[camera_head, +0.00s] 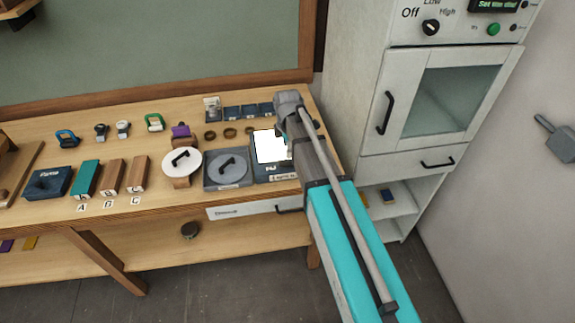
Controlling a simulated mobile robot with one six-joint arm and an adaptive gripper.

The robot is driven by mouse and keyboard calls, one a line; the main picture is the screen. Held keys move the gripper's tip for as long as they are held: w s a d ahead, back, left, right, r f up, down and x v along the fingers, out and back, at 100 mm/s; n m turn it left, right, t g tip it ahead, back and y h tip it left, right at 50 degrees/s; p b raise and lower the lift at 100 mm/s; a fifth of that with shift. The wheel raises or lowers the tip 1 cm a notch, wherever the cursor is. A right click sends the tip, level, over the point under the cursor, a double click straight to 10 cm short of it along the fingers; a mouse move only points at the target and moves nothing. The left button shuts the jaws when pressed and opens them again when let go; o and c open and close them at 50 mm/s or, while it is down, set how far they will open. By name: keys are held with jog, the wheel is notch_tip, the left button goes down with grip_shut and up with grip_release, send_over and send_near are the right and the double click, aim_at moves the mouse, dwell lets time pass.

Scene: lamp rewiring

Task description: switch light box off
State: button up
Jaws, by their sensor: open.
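The light box (270,146) stands near the right end of the wooden workbench, and its top panel glows bright white. Its dark front (273,173) has small markings and a pale label; I cannot make out the switch clearly. My arm reaches in from the lower right, and its end is over the box's right side. My gripper (286,143) is at the right edge of the glowing panel, small and partly hidden by my arm. It seems empty. I cannot tell whether it touches the box.
Dark bins (248,111) and several rings are behind. A white drawer (245,210) is below. A tall white cabinet (400,110) stands close on the right.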

aim_at(287, 163)
jog(key=shift+f+b, duration=2.85)
jog(key=shift+f, duration=0.35)
